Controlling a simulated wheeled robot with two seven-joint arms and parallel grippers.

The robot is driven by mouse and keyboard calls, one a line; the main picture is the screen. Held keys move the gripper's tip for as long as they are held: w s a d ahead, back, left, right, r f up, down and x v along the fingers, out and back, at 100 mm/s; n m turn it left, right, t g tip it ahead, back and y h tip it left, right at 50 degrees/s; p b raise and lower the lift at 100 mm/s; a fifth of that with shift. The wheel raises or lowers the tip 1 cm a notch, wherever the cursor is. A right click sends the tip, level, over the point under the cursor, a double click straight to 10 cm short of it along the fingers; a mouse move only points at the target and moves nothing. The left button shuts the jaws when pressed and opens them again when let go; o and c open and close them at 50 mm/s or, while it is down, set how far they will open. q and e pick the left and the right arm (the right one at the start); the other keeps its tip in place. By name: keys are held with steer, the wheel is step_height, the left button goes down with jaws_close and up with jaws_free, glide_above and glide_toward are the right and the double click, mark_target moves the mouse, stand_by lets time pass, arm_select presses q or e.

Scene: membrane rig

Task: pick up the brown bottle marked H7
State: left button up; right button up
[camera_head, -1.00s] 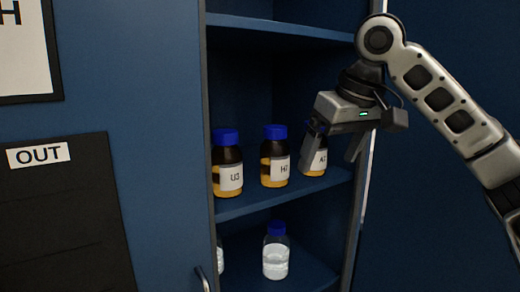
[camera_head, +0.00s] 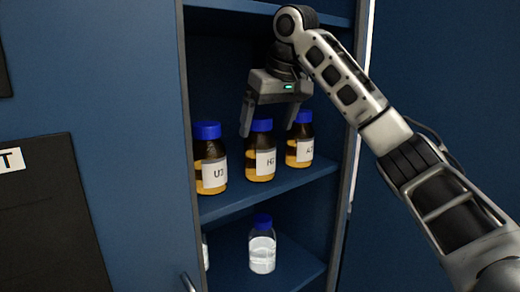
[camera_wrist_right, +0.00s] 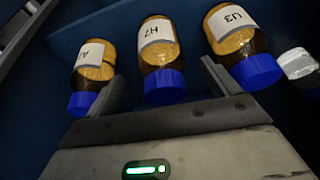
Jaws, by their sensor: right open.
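The brown bottle marked H7 (camera_head: 260,152) stands upright on the upper shelf, in the middle of a row of three, with a blue cap and a white label. My right gripper (camera_head: 268,130) is open above and around the H7 bottle's cap, one finger to each side. In the right wrist view, the H7 bottle (camera_wrist_right: 158,58) shows between the two fingers of the right gripper (camera_wrist_right: 165,88), its cap near the palm. My left gripper is not in view.
The bottle marked U3 (camera_head: 210,160) stands to the left and another brown bottle (camera_head: 300,142) close to the right. A clear bottle (camera_head: 262,248) with a blue cap stands on the lower shelf (camera_head: 295,272). The cabinet's side walls bound the row.

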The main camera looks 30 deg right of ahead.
mark_target(260, 148)
steer(key=x, duration=0.5)
steer(key=shift+w, duration=0.25)
steer(key=shift+c, duration=0.3)
steer(key=c, duration=1.3)
steer(key=shift+r, duration=0.1)
